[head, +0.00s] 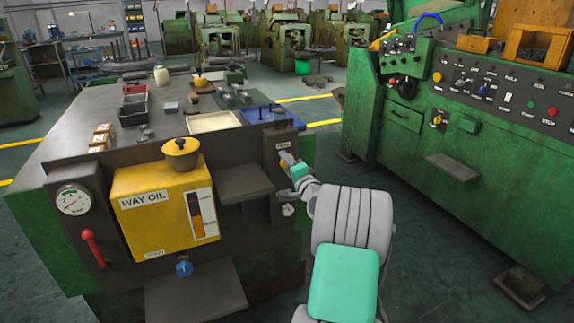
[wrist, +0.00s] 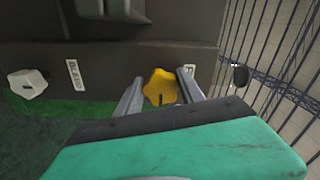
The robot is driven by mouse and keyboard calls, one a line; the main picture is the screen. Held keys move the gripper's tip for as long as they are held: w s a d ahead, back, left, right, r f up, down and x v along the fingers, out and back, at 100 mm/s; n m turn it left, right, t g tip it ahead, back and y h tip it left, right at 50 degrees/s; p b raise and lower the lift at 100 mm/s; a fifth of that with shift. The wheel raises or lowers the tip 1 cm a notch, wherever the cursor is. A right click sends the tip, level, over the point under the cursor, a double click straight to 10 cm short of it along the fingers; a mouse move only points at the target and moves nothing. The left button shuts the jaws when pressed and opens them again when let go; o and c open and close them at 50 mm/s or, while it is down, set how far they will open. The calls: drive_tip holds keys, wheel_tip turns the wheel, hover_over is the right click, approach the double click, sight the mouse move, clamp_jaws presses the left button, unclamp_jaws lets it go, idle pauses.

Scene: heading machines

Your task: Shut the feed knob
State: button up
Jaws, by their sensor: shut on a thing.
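A yellow lobed knob (wrist: 160,90) sits on the dark front panel in the wrist view, between the two grey fingers of my gripper (wrist: 160,78). My gripper is shut on this knob, with one finger on each side. A small label (wrist: 188,70) is beside it, partly behind a finger and too small to read surely. In the head view, my gripper (head: 287,160) reaches the dark panel at the right end of the bench, below a small label plate (head: 283,146). The fingers and wrist largely cover the knob there.
A white knob (wrist: 27,83) is on the same panel, also below my gripper in the head view (head: 288,210). A dark ledge (head: 245,184) and the yellow way oil box (head: 165,208) stand left. A green machine (head: 460,125) stands right, across open floor.

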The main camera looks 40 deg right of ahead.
drive_tip(key=shift+f+n+b, duration=0.15)
drive_tip(key=shift+n+b, duration=0.15)
drive_tip(key=shift+b, duration=0.3)
drive_tip(key=n+b, duration=0.1)
drive_tip(key=b, duration=0.1)
drive_tip(key=n+b, duration=0.1)
drive_tip(key=b, duration=0.1)
drive_tip(key=shift+f+n, duration=0.3)
drive_tip(key=n+b, duration=0.2)
drive_tip(key=b, duration=0.1)
drive_tip(key=n+b, duration=0.3)
drive_tip(key=b, duration=0.1)
drive_tip(key=shift+s+d+f, duration=0.1)
drive_tip(key=shift+d+f, duration=0.05)
drive_tip(key=n+b, duration=0.6)
drive_tip(key=b, duration=0.1)
drive_tip(key=shift+d+n+b, duration=0.15)
drive_tip(key=shift+n+b, duration=0.15)
drive_tip(key=shift+b, duration=0.1)
drive_tip(key=shift+r+n+b, duration=0.25)
drive_tip(key=shift+n+b, duration=1)
drive_tip(key=shift+n, duration=0.25)
drive_tip(key=shift+r, duration=0.1)
drive_tip(key=o, duration=1.4)
drive_tip(key=shift+d, duration=0.1)
drive_tip(key=shift+c, duration=0.2)
